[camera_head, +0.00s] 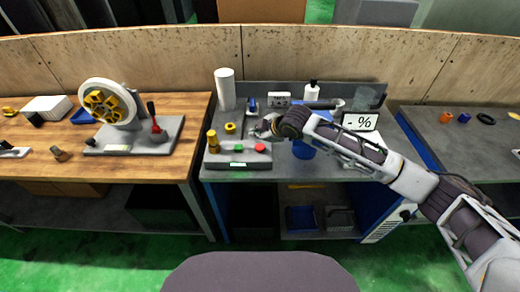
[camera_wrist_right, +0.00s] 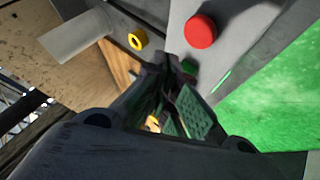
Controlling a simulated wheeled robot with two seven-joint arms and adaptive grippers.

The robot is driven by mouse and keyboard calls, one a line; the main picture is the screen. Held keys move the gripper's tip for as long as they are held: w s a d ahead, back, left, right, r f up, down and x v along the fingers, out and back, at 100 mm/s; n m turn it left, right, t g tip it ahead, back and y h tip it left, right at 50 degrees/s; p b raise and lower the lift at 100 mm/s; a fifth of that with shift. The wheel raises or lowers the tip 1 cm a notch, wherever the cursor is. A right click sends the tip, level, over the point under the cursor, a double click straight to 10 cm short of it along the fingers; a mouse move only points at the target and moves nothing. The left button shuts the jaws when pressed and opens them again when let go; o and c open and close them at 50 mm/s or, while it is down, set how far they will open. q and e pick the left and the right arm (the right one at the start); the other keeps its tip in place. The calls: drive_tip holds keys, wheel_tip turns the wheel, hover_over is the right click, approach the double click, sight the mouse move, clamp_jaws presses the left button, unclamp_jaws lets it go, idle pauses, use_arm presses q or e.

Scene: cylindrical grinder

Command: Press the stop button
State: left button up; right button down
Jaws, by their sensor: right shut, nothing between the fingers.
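The red button (camera_head: 260,148) sits on the front of a grey control panel (camera_head: 225,160), right of a green button (camera_head: 238,148). The red button also shows large in the right wrist view (camera_wrist_right: 201,31). The green button (camera_wrist_right: 188,67) is partly hidden there behind my fingers. My right gripper (camera_head: 262,130) is shut and empty, just behind the red button in the head view, apart from it as far as I can tell. In the wrist view its fingers (camera_wrist_right: 172,75) point toward the panel beside the green button. My left gripper is not in view.
A white cylinder (camera_head: 225,88) is behind. A blue cup (camera_head: 303,149) sits under my right forearm. A wooden table (camera_head: 60,150) with a wheel device is at left.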

sight(258, 148)
drive_tip(key=shift+f+b, duration=0.4)
drive_tip(key=shift+f, duration=1.15)
drive_tip(key=shift+f, duration=0.4)
idle(0.4)
drive_tip(key=shift+f, duration=0.65)
idle(1.6)
drive_tip(key=shift+r, duration=0.1)
drive_tip(key=shift+r+p, duration=0.95)
drive_tip(key=shift+p, duration=0.35)
drive_tip(key=shift+r, duration=0.1)
drive_tip(key=shift+r+p, duration=2.45)
drive_tip(key=shift+f, duration=0.1)
